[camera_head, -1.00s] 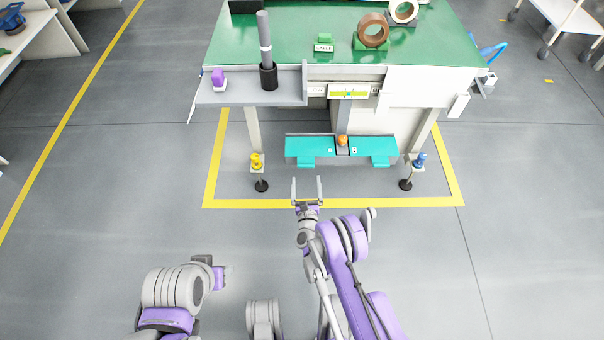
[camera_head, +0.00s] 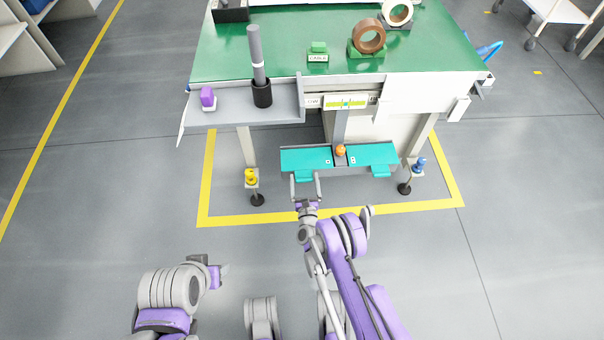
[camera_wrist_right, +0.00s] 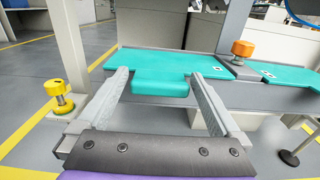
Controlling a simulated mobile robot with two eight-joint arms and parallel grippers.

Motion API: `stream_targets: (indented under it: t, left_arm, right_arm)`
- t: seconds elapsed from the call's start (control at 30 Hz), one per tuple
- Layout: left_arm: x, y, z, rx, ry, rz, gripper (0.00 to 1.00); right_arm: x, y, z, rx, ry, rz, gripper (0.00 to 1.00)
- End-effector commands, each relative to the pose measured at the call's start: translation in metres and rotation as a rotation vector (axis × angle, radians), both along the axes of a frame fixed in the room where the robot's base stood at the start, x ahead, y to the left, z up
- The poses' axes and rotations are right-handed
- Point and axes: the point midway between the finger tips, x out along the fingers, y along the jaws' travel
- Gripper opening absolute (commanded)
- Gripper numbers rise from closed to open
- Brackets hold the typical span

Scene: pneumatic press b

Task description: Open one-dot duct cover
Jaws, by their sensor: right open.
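The left teal duct cover (camera_head: 300,158) has one small mark near its inner end. It looks flat and closed. Its front tab (camera_wrist_right: 160,87) sits between the fingers of my right gripper (camera_head: 306,175) in the right wrist view. That gripper is open, with a finger on each side of the tab and a gap on both sides. The right teal cover (camera_head: 375,153) bears a different mark, too small to read surely.
An orange knob (camera_head: 341,151) stands between the covers and also shows in the right wrist view (camera_wrist_right: 243,49). A yellow knob (camera_wrist_right: 60,92) and a blue knob (camera_head: 420,164) flank the covers. The green-topped bench (camera_head: 290,30) overhangs them. Open floor lies in front.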

Motion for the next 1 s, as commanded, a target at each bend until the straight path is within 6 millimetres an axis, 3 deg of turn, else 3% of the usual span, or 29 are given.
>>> stream_targets:
  t: [0.4,0.9,1.0]
  left_arm:
    - [-0.0002,0.0000,-0.0001,0.000,0.000,0.000,0.50]
    - [-0.0001,0.0000,0.0000,0.000,0.000,0.000,0.50]
    - [-0.0001,0.0000,0.0000,0.000,0.000,0.000,0.50]
  right_arm:
    - [0.0009,-0.0014,0.0000,0.000,0.000,0.002,0.98]
    - [0.0009,-0.0014,0.0000,0.000,0.000,0.002,0.08]
    - [0.0009,-0.0014,0.0000,0.000,0.000,0.001,0.00]
